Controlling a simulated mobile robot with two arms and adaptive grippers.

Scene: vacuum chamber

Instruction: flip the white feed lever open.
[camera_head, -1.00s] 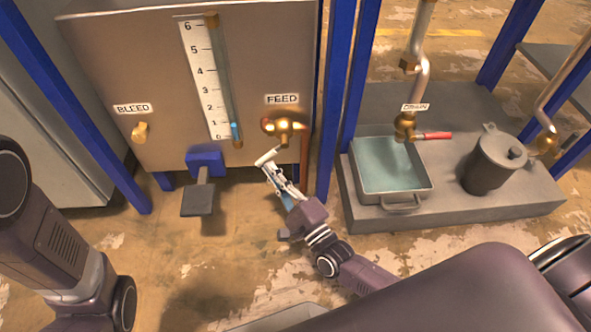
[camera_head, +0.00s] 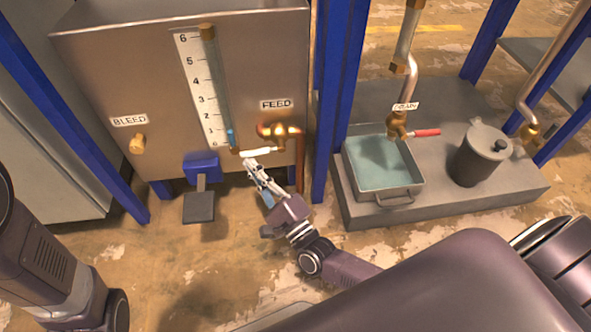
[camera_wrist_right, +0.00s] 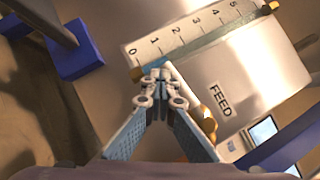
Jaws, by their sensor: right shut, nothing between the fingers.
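The white feed lever (camera_head: 264,151) points left, nearly level, from below the brass feed valve (camera_head: 280,130) under the FEED label. In the right wrist view the lever (camera_wrist_right: 184,86) runs from beside my fingertips to the brass valve fitting (camera_wrist_right: 209,118). My right gripper (camera_head: 250,163) is shut and empty, just below the lever's left end. In the right wrist view its fingertips (camera_wrist_right: 155,74) are close beside that end; I cannot tell whether they touch. My left arm shows at the left of the head view, but its gripper is out of view.
The level gauge (camera_head: 207,88) stands left of the feed valve, with a brass bleed knob (camera_head: 137,144) farther left. A blue-bracketed pedal (camera_head: 199,205) sits below the tank. A blue post (camera_head: 330,110) separates the tank from the water tray (camera_head: 352,172) at right.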

